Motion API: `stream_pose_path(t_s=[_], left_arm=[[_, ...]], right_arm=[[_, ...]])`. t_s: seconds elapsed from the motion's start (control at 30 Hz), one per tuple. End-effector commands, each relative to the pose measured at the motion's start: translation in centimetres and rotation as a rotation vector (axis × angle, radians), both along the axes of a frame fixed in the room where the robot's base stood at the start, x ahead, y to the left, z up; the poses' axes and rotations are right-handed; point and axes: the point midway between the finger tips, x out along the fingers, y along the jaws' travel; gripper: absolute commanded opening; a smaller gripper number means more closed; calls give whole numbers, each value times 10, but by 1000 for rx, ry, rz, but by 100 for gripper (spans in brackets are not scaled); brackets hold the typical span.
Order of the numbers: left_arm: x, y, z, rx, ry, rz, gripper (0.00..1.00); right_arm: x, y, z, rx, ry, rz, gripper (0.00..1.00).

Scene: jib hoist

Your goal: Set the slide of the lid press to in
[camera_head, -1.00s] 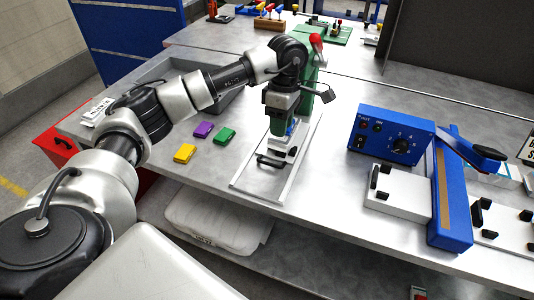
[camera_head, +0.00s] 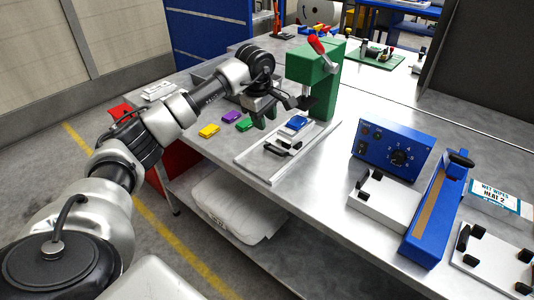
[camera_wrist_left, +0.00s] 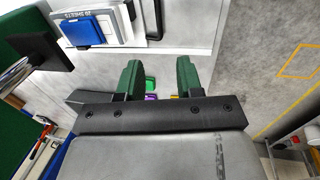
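The green lid press (camera_head: 324,75) has a raised red lever (camera_head: 316,44). Its white slide (camera_head: 273,152) has a black handle (camera_head: 283,148) at the near-left end and carries a blue block (camera_head: 296,123). The blue block (camera_wrist_left: 88,31) and handle (camera_wrist_left: 154,18) also show in the left wrist view, where the press's black pad (camera_wrist_left: 38,48) is left of the block. How far the slide sits under the pad is hard to tell. My left gripper (camera_head: 265,118) is raised beside the slide; its green fingers (camera_wrist_left: 158,72) are apart and empty. My right gripper is out of view.
Yellow (camera_head: 209,130), purple (camera_head: 231,116) and green (camera_head: 244,124) blocks lie left of the slide. A blue control box (camera_head: 392,140) and a blue-armed sealer (camera_head: 437,215) stand at right. The bench strip between slide and control box is clear.

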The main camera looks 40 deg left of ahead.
Motion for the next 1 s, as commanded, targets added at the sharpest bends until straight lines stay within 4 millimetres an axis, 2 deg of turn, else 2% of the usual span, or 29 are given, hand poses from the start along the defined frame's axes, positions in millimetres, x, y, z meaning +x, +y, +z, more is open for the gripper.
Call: stream_pose_path(t_s=[0.17,0.33,0.6,0.8,1.0], left_arm=[[3,0,-19,0,2,-1,36],[9,0,-51,-1,4,1,36],[18,-1,-93,-1,1,1,36],[21,-1,-104,0,-1,0,36],[21,-1,-105,1,-1,0,36]], right_arm=[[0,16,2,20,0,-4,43],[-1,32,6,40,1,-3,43],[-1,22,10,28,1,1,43],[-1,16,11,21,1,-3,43],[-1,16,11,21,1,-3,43]])
